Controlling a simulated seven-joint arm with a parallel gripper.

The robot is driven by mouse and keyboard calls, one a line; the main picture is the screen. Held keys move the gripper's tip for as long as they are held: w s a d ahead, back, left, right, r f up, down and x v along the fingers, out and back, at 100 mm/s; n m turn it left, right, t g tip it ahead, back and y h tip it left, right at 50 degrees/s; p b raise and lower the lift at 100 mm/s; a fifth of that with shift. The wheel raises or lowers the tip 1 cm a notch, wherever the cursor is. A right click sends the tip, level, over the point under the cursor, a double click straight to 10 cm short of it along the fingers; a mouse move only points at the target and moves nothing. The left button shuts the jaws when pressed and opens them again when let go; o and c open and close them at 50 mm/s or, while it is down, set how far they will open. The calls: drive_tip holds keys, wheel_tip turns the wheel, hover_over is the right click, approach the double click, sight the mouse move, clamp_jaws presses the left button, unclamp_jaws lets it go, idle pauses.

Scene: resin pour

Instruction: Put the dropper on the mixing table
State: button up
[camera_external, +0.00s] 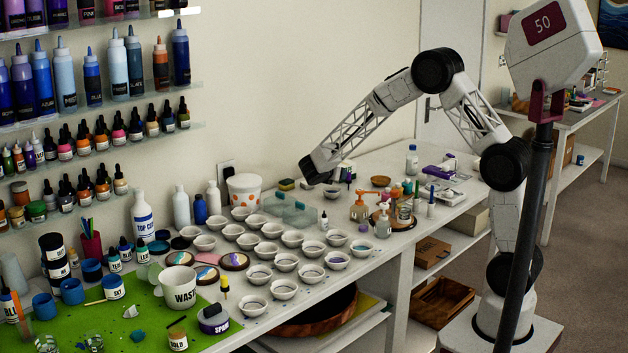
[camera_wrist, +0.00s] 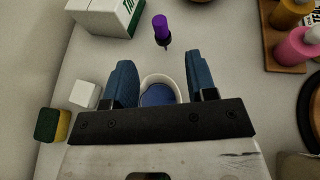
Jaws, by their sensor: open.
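In the wrist view, a small purple-topped item with a thin dark tip (camera_wrist: 161,28), which looks like a dropper, is on the pale tabletop beyond my fingertips. My gripper (camera_wrist: 161,76) is open, with its two blue fingers apart and nothing held between them. A white bowl with blue inside (camera_wrist: 145,82) shows between and beyond the fingers, partly hidden by my gripper. In the external view, my gripper (camera_external: 312,174) hangs over the far part of the long white table (camera_external: 375,255).
A green-and-white box (camera_wrist: 103,17), a white block (camera_wrist: 85,94) and a yellow-green sponge (camera_wrist: 52,125) lie to the left in the wrist view. Bottles on a wooden board (camera_wrist: 283,60) stand at right. Rows of bowls and a green mat (camera_external: 125,318) crowd the near table.

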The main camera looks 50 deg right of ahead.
idle(0.3)
drive_tip(key=s+r+m+g+y, duration=0.1)
drive_tip(key=s+r+m+y, duration=0.35)
drive_tip(key=s, duration=0.75)
drive_tip(key=s+r+m+g+y, duration=0.1)
drive_tip(key=s+r+m, duration=0.6)
drive_tip(key=s, duration=0.6)
drive_tip(key=s+a+m+y, duration=0.2)
drive_tip(key=s+m, duration=0.1)
drive_tip(key=s, duration=0.6)
drive_tip(key=s+a+r+m+t+y, duration=0.1)
drive_tip(key=s+a+m+y, duration=0.1)
drive_tip(key=s, duration=0.6)
drive_tip(key=s+a+r+m+t+y, duration=0.1)
drive_tip(key=s+m+y, duration=0.2)
drive_tip(key=s, duration=0.6)
drive_tip(key=shift+s+a+r+m+y, duration=0.2)
drive_tip(key=shift+s+a+m+y, duration=0.15)
drive_tip(key=shift+a+m, duration=0.1)
